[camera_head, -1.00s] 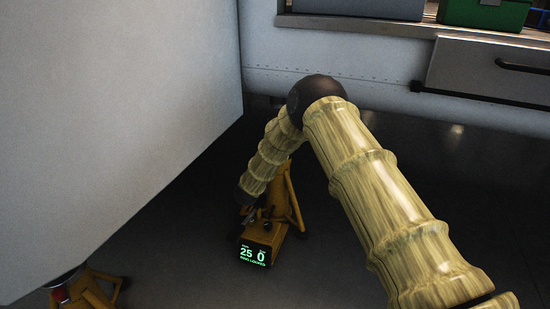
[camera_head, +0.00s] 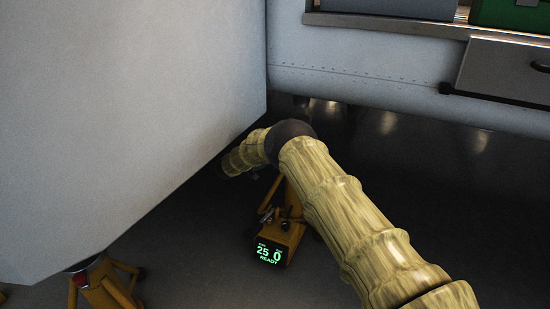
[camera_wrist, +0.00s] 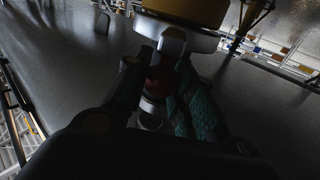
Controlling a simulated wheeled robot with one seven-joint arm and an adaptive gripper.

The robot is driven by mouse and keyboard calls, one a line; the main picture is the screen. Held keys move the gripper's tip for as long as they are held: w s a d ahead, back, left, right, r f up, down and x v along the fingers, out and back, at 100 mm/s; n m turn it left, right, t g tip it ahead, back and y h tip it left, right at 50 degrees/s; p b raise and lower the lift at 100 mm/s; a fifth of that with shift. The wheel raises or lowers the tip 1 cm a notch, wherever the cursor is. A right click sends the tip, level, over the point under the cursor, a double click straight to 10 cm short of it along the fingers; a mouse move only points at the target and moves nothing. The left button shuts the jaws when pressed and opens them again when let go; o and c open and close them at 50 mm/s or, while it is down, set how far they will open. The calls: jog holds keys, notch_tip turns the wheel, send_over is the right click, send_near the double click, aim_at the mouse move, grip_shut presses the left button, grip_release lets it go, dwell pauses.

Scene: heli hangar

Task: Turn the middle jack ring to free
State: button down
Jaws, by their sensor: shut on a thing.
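The middle jack (camera_head: 290,236) is a yellow stand in the head view, partly behind my arm. Its lit display (camera_head: 268,255) reads 25.0 with READY below. In the wrist view a dark red ring (camera_wrist: 158,82) sits on a silver shaft below a yellow body with a grey band (camera_wrist: 190,32). My gripper (camera_wrist: 167,88) has its fingers on both sides of the red ring and is shut on it. A green textured pad shows on the right finger. In the head view the gripper is hidden beyond my forearm and the white panel edge.
A large white panel (camera_head: 120,120) fills the left of the head view, close to my forearm. Another yellow jack (camera_head: 102,288) with a red ring stands at the lower left. A drawer unit (camera_head: 505,75) is at the upper right. Dark floor at the right is open.

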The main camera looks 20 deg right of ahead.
jog(key=shift+w+d+m+g+b, duration=0.2)
jog(key=shift+w+m+g+b, duration=0.15)
jog(key=shift+g, duration=0.15)
jog(key=shift+w+r, duration=0.1)
jog(key=shift+r, duration=0.15)
jog(key=c, duration=1.2)
grip_release()
jog(key=shift+d+f, duration=0.1)
jog(key=shift+f, duration=0.05)
jog(key=shift+a, duration=0.3)
